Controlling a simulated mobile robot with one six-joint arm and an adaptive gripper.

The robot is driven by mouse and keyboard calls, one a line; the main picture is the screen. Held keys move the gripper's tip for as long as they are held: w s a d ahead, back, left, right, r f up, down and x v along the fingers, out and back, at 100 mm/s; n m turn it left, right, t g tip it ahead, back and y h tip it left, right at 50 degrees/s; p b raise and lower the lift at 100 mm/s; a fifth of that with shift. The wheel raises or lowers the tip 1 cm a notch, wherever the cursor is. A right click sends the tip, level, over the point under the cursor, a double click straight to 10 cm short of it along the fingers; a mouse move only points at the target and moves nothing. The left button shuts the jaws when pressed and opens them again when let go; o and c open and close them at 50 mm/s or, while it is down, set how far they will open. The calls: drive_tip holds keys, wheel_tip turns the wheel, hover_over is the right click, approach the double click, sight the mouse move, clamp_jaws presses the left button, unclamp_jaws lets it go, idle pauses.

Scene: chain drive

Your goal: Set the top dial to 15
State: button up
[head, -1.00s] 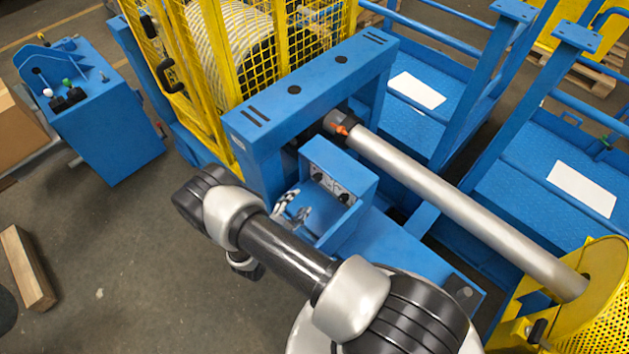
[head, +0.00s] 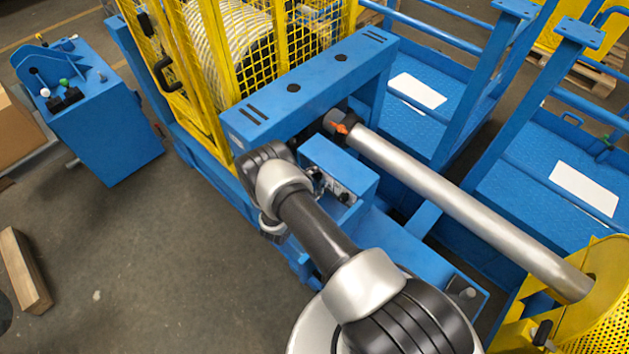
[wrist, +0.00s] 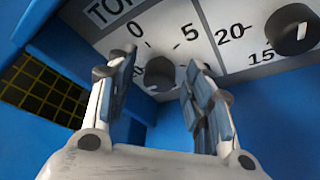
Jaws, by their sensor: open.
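The top dial (wrist: 160,73) is a dark round knob on a white panel (wrist: 262,66) marked "TO…" with 0 and 5 around it. It sits between the fingertips of my gripper (wrist: 161,68), which is open with one finger on each side. I cannot tell whether the fingers touch the knob. Its pointer is not clear, and part of its scale is hidden by the fingers. In the head view the panel is on the blue control box (head: 340,168), where my wrist hides most of the gripper.
A second dark dial (wrist: 293,30) with a pale mark, near 20 and 15, is to the right on the same panel. A long grey roller (head: 460,208) lies right of the box.

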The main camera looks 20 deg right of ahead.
drive_tip(key=c, duration=1)
drive_tip(key=shift+c, duration=0.2)
drive_tip(key=shift+n+b, duration=0.3)
drive_tip(key=shift+w+a+n+g+b, duration=0.1)
drive_tip(key=shift+w+n+g+b, duration=0.05)
drive_tip(key=shift+n+g+b, duration=0.85)
drive_tip(key=n+g+b, duration=0.1)
drive_tip(key=n+b, duration=0.1)
drive_tip(key=b, duration=0.1)
drive_tip(key=shift+w+h, duration=0.15)
drive_tip(key=shift+h, duration=0.15)
drive_tip(key=n+g+b, duration=0.2)
drive_tip(key=b, duration=0.1)
drive_tip(key=shift+w+a+n+h, duration=0.1)
drive_tip(key=shift+n+h, duration=0.2)
drive_tip(key=shift+n+g+h+b, duration=0.3)
drive_tip(key=shift+n+g+b, duration=0.2)
drive_tip(key=shift+n+b, duration=0.65)
drive_tip(key=shift+r, duration=0.1)
